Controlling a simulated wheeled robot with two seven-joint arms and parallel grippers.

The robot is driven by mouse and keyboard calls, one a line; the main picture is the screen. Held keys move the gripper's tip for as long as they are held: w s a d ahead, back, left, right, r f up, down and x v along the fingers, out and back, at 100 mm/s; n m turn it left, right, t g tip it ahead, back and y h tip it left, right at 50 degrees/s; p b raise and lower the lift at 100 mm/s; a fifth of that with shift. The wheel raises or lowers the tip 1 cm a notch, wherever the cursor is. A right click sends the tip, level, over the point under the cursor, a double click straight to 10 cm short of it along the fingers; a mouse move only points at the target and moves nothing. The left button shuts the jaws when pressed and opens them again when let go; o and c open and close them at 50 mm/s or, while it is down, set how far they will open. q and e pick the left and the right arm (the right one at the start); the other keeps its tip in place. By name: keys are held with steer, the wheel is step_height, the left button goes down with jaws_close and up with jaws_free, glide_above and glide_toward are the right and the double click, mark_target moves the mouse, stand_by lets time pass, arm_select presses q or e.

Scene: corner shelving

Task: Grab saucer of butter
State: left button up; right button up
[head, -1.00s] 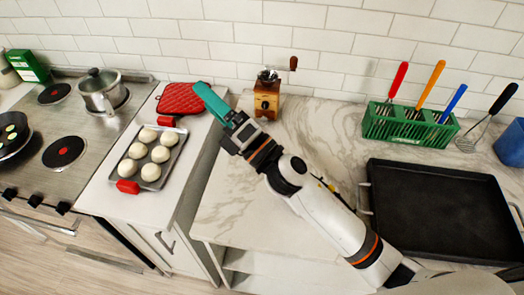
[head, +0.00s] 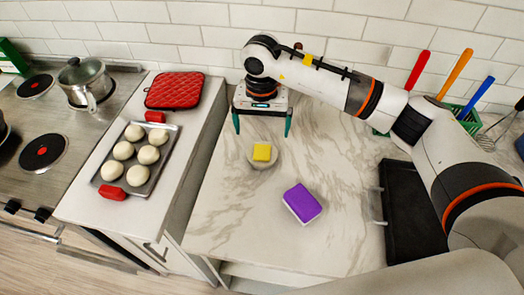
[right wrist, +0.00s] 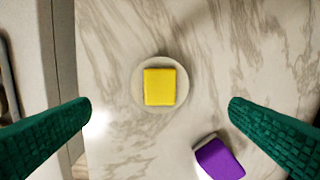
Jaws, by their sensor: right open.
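The saucer (head: 262,165) is small, round and pale, and lies flat on the marble counter with a yellow block of butter (head: 262,152) on it. In the right wrist view the saucer (right wrist: 136,88) and the butter (right wrist: 160,87) sit between the two fingers and a little farther up in the picture. My right gripper (head: 262,127) is open and empty, its teal fingers spread wide and pointing down, behind and above the saucer without touching it. In the right wrist view its fingers (right wrist: 160,115) show at both sides. My left gripper is not in view.
A purple and white sponge (head: 302,203) lies on the counter right of and nearer than the saucer. A black tray (head: 405,215) and green rack (head: 470,118) are at right. A tray of buns (head: 168,172), red pad (head: 174,90) and stove pot (head: 84,78) are left.

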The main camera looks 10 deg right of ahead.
steer(key=p, duration=0.1)
glide_above(262, 151)
step_height(262, 151, down, 4)
steer(key=shift+f, duration=0.1)
steer(key=shift+f+p, duration=0.3)
steer(key=shift+p, duration=0.2)
step_height(262, 151, down, 4)
steer(key=shift+r+p, duration=0.2)
steer(key=shift+p, duration=0.75)
steer(key=shift+f, duration=0.5)
steer(key=c, duration=1.2)
steer(key=shift+r, duration=0.1)
steer(key=shift+c, duration=0.5)
